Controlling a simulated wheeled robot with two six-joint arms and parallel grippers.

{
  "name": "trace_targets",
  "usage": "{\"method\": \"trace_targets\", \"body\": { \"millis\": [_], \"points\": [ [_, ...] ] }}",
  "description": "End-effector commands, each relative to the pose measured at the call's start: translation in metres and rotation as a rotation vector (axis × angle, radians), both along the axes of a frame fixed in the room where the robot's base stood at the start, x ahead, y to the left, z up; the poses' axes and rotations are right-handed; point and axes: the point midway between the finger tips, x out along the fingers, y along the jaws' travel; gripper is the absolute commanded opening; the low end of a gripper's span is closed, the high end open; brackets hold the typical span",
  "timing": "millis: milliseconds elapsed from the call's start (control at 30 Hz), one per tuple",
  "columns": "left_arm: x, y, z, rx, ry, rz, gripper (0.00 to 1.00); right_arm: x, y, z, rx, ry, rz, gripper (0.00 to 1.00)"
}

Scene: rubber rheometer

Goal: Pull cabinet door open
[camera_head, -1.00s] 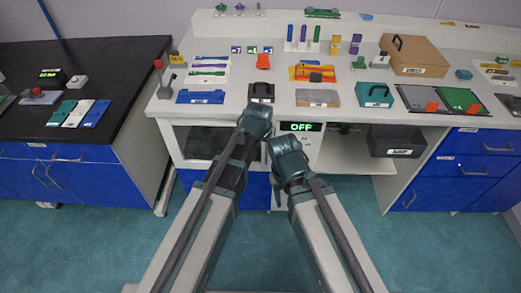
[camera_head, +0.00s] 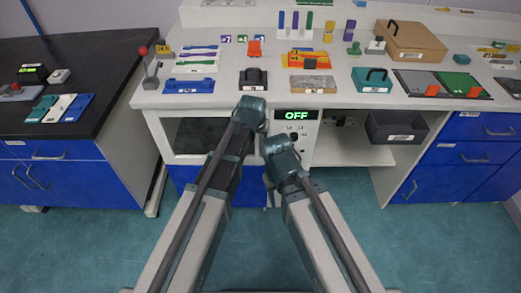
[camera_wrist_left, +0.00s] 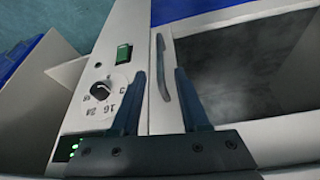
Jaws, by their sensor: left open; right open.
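The cabinet door (camera_head: 201,133), a pale frame around a dark window, is under the bench and looks shut. In the left wrist view its window (camera_wrist_left: 250,65) fills the right side, and its grey upright handle (camera_wrist_left: 163,70) shows on the frame. My left gripper (camera_wrist_left: 160,88) is open, its two dark fingers on either side of the handle's line in the picture. I cannot tell whether they touch it; nothing shows as gripped. In the head view the left gripper is hidden behind its own arm. My right gripper (camera_head: 268,190) is open, low between the arms and partly hidden.
A control panel (camera_wrist_left: 105,90) with a knob and green switch adjoins the door; its display (camera_head: 297,115) reads OFF. A dark bin (camera_head: 397,127) sits on the open shelf to the right. Blue drawers (camera_head: 470,155) flank it. The bench top (camera_head: 215,98) carries several tools and boxes.

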Motion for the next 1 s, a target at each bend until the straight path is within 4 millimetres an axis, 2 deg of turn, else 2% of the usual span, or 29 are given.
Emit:
{"method": "trace_targets", "body": {
  "millis": [33,400,567,833,867,1000],
  "points": [
    [0.005,-0.001,-0.015,0.000,0.000,0.000,0.45,0.000,0.000,-0.015,0.000,0.000,0.000,0.50],
    [0.024,-0.005,-0.063,0.000,0.000,0.000,0.45,0.000,0.000,-0.063,0.000,0.000,0.000,0.50],
    [0.028,-0.006,-0.070,0.000,0.000,0.000,0.45,0.000,0.000,-0.070,0.000,0.000,0.000,0.50],
    [0.028,-0.006,-0.069,0.000,0.000,0.000,0.45,0.000,0.000,-0.069,0.000,0.000,0.000,0.50],
    [0.028,-0.006,-0.069,0.000,0.000,0.000,0.41,0.000,0.000,-0.069,0.000,0.000,0.000,0.50],
    [0.028,-0.006,-0.069,0.000,0.000,0.000,0.16,0.000,0.000,-0.069,0.000,0.000,0.000,0.50]
  ]
}}
